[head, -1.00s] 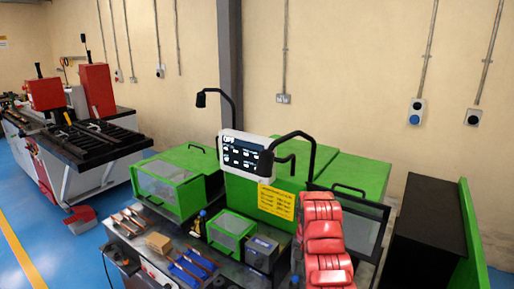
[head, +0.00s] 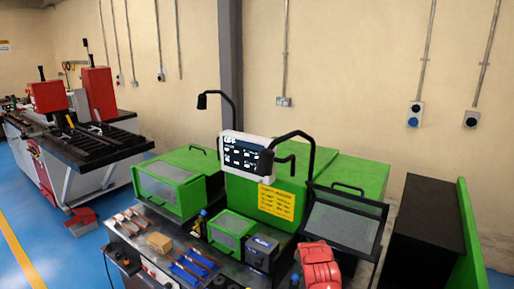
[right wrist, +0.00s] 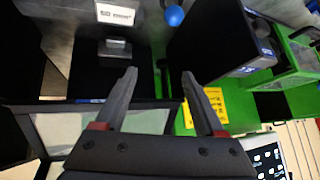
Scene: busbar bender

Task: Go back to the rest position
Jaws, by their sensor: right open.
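My right arm (head: 318,266) shows as a red link at the bottom of the head view, right of centre; its gripper is out of that picture. In the right wrist view my right gripper (right wrist: 160,84) is open, with its two dark fingers apart and nothing between them. The green busbar bender (head: 258,190) stands ahead, with its control screen (head: 245,155) and a yellow label (head: 276,201). My left gripper is in neither current view.
A framed clear guard (head: 345,222) stands right of the arm. A black cabinet (head: 428,235) is farther right. Copper pieces and blue-handled tools (head: 190,270) lie on the bench at left. In the wrist view a dark box (right wrist: 225,45) lies close beside the right finger.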

